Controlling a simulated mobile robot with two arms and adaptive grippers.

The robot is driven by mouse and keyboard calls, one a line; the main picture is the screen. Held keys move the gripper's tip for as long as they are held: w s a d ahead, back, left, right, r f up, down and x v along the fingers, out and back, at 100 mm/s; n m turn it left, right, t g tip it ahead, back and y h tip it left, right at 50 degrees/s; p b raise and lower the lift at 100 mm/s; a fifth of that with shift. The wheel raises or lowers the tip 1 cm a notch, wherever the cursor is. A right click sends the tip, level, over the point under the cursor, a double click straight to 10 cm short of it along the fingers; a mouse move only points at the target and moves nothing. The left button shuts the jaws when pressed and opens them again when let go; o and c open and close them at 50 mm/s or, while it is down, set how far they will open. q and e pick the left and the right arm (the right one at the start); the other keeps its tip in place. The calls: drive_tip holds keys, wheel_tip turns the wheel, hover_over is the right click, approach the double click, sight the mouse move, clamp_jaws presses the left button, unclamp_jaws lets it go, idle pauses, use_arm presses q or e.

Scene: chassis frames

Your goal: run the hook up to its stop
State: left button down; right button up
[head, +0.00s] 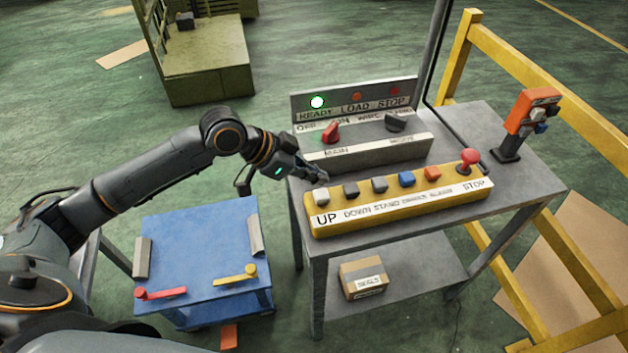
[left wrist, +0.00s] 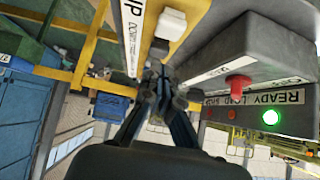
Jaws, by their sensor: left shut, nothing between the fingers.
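The yellow button box (head: 405,216) lies on the near edge of the grey bench. Its white UP button (head: 321,196) is at the left end, beside a row of other buttons and a red mushroom STOP (head: 469,158). My left gripper (head: 321,178) is shut and empty, its tips just behind the UP button; whether they touch it cannot be told. In the left wrist view the shut fingers (left wrist: 163,84) point toward the white button (left wrist: 170,24). The READY lamp (head: 317,102) glows green on the back panel. The hook and my right gripper are not in view.
A sloped panel with a red MAIN knob (head: 331,132) and a dark MODE knob (head: 397,122) stands behind the button box. An orange unit (head: 528,112) stands at the bench's right. A blue cart (head: 195,240) is left, a yellow rail (head: 548,68) right.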

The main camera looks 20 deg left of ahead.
sight(326, 192)
use_arm(q)
drive_tip(key=f, duration=0.3)
drive_tip(key=shift+s+a+f+p, duration=0.15)
drive_tip(key=shift+a+f+p, duration=0.1)
drive_tip(key=shift+p, duration=0.1)
drive_tip(key=shift+d+f, duration=0.1)
